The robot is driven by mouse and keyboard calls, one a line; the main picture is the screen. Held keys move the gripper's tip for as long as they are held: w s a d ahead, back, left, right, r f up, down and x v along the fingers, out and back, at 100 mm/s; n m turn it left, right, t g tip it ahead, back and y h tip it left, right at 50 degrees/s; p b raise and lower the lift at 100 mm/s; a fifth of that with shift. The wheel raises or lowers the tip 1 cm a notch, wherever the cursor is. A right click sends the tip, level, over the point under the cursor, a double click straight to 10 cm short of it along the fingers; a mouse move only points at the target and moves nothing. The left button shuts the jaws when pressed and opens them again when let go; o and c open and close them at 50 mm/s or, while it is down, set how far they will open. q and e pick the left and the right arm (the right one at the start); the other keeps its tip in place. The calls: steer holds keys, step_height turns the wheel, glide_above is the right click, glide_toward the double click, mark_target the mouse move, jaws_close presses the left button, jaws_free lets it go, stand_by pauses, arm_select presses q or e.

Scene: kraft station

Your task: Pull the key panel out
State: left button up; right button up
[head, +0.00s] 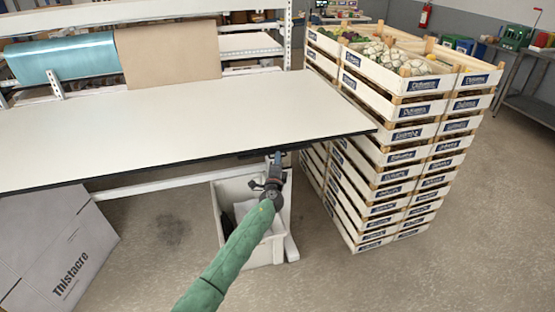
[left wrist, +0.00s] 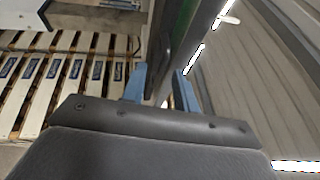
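The key panel is not clearly made out; a dark narrow fitting (head: 262,153) sits under the table's front edge near its right corner. My left gripper (head: 276,160) is at this fitting, at the end of my green-sleeved arm. In the left wrist view, the two blue fingers of my left gripper (left wrist: 160,84) stand apart. A dark strip with a slim raised piece (left wrist: 166,45) lies beyond and between them; I see no clear contact. My right gripper is not in view.
A white table (head: 180,115) spans the left and middle. Below its right end stands a white bin (head: 228,195). Tall stacks of crates (head: 400,155) with vegetables on top stand to the right. A grey box (head: 50,245) is at the lower left. Floor at the right is clear.

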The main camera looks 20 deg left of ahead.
arm_select(q)
steer(key=shift+w+a, duration=0.1)
steer(key=shift+w, duration=0.2)
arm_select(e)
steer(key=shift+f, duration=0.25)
arm_select(q)
steer(key=shift+c, duration=0.2)
jaws_close()
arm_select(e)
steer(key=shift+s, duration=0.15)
